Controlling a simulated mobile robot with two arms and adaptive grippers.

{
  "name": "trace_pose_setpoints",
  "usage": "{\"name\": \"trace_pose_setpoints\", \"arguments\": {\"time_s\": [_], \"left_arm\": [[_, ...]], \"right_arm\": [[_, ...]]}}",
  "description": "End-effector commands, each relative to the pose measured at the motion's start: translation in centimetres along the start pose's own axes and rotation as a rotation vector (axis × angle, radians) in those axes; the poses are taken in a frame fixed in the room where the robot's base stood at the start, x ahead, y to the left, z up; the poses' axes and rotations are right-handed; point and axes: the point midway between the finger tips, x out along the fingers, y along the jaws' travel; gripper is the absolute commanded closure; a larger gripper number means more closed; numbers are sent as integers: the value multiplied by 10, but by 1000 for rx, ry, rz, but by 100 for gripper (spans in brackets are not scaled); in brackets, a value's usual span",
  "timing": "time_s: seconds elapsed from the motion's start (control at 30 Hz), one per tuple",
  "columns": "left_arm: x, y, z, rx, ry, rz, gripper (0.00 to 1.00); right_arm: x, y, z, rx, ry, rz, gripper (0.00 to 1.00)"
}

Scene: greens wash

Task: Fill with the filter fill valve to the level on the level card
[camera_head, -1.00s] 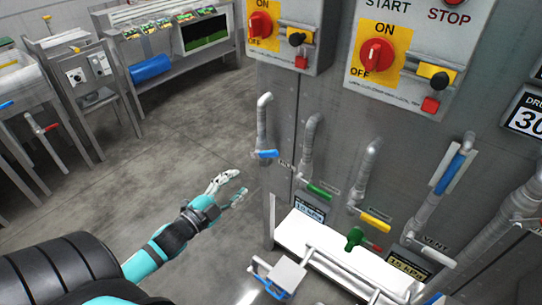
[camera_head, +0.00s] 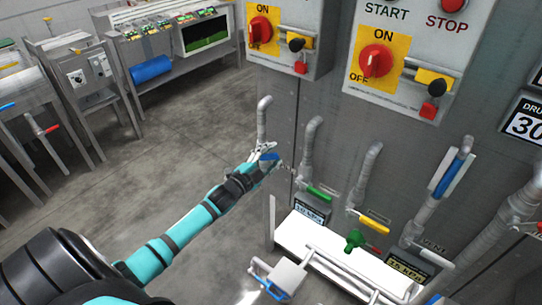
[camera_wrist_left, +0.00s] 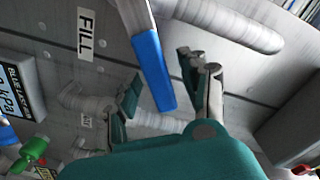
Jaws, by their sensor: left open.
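The fill valve's blue handle (camera_head: 270,157) is on the leftmost grey pipe of the panel in the head view. In the left wrist view the blue handle (camera_wrist_left: 154,72) hangs beside a white label reading FILL (camera_wrist_left: 85,34). My left gripper (camera_head: 261,153) is at this handle and covers part of it. In the left wrist view my left gripper (camera_wrist_left: 165,88) is open, with a finger on each side of the handle's lower end; I cannot tell whether they touch it. I cannot make out a level card. My right gripper is not in view.
Green (camera_head: 319,193) and yellow (camera_head: 374,222) valve handles lie to the right, with small kPa displays (camera_head: 309,211) below. Red switches (camera_head: 376,60) sit above. A white ledge (camera_head: 290,235) with a metal frame stands below.

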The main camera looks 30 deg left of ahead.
Motion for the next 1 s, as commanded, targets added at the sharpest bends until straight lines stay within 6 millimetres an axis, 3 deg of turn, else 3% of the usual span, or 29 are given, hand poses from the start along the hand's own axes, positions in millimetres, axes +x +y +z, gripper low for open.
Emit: {"name": "trace_pose_setpoints", "arguments": {"time_s": [0.27,0.6,1.0], "left_arm": [[1,0,0,0,0,0,57],[1,0,0,-1,0,0,100],[1,1,0,0,0,0,100]], "right_arm": [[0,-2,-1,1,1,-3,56],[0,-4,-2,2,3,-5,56],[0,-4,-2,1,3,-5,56]]}}
